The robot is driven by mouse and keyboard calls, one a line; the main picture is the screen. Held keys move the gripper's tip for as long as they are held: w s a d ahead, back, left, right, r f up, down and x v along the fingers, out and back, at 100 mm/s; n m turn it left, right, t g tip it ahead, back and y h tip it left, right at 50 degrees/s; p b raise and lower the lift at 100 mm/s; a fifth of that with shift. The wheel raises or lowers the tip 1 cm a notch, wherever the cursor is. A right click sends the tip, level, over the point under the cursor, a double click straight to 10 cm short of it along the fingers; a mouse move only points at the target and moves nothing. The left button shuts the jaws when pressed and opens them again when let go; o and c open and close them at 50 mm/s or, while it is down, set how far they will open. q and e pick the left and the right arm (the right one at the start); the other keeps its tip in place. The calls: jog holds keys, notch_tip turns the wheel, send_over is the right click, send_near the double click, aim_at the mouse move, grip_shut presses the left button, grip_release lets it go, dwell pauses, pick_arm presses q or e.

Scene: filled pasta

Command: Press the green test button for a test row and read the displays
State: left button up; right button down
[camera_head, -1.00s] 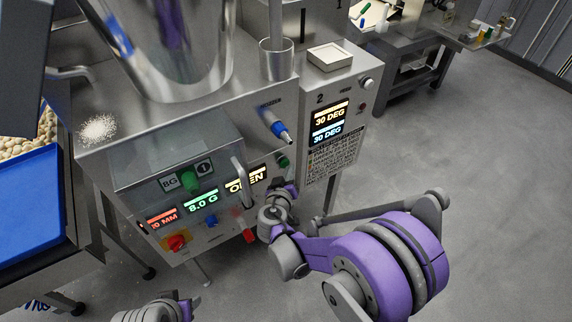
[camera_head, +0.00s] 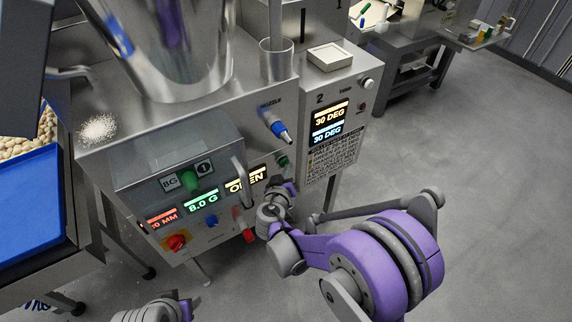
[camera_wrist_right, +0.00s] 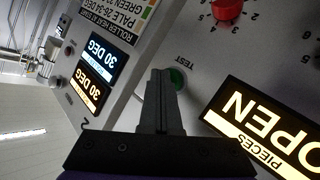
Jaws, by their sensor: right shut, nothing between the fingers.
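The green test button (camera_wrist_right: 178,78), labelled TEST, shows in the right wrist view just behind my right gripper's fingertips (camera_wrist_right: 160,72), partly hidden by them. I cannot tell whether they touch it. In the head view the button (camera_head: 283,160) is on the machine's front panel, just above my right gripper (camera_head: 287,187), which is shut and empty. The panel displays read OPEN (camera_head: 245,180), 8.0 G (camera_head: 203,202) and a partly hidden MM value (camera_head: 160,218). Two more displays (camera_head: 328,125) each read 30 DEG. My left gripper is out of view; part of that arm shows at bottom left.
A clear cover (camera_head: 175,165) with a handle stands out over the panel. A red knob (camera_head: 176,242) is low on the panel. A blue tray (camera_head: 35,200) lies at left. The floor at right is open.

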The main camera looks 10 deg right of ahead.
jog(key=shift+s+d, duration=0.3)
jog(key=shift+s, duration=0.45)
jog(key=s, duration=0.1)
jog(key=s+d, duration=0.1)
jog(key=s, duration=0.2)
jog(key=shift+s+d, duration=0.35)
dwell(0.5)
